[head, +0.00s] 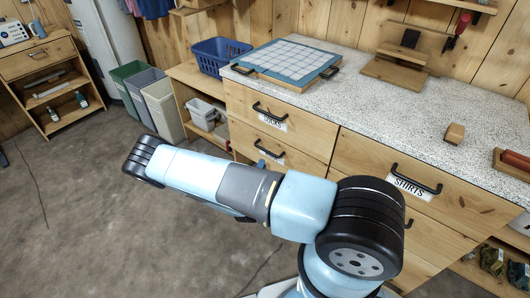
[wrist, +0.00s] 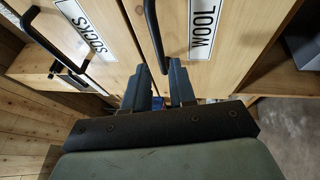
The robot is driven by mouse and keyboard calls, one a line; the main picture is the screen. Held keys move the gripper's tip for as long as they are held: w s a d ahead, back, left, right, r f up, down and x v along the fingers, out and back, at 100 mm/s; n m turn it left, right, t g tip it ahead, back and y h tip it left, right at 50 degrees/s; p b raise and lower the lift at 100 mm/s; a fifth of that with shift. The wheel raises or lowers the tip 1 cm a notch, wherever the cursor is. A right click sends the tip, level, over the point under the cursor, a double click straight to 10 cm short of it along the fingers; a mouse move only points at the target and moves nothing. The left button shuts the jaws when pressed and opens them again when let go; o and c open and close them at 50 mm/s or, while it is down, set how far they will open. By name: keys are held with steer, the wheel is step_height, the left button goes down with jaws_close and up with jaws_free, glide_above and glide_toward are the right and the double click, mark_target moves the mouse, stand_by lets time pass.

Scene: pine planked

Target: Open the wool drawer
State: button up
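The wool drawer (head: 300,164) is the pine front below the socks drawer in the head view, partly hidden by my arm. It looks shut. Its black bar handle (head: 268,151) shows just above my arm. In the wrist view the handle (wrist: 153,32) runs down beside the WOOL label (wrist: 203,27). My gripper (wrist: 161,80) is open, its two blue-grey fingers apart at the lower end of the handle. That end appears to lie between the fingertips; I cannot tell whether they touch it. In the head view most of my gripper is hidden behind my arm.
The socks drawer (head: 282,125) above has a similar black handle (head: 270,113). The shirts drawer (head: 405,180) is to the right. The speckled counter (head: 370,115) holds a tiled board (head: 288,57). Bins (head: 160,105) stand left; the floor (head: 85,210) in front is mostly clear.

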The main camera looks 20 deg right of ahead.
mark_target(266, 150)
steer(key=x, duration=0.9)
steer(key=shift+a, duration=0.1)
steer(key=shift+c, duration=0.4)
steer(key=shift+s, duration=0.1)
jaws_close()
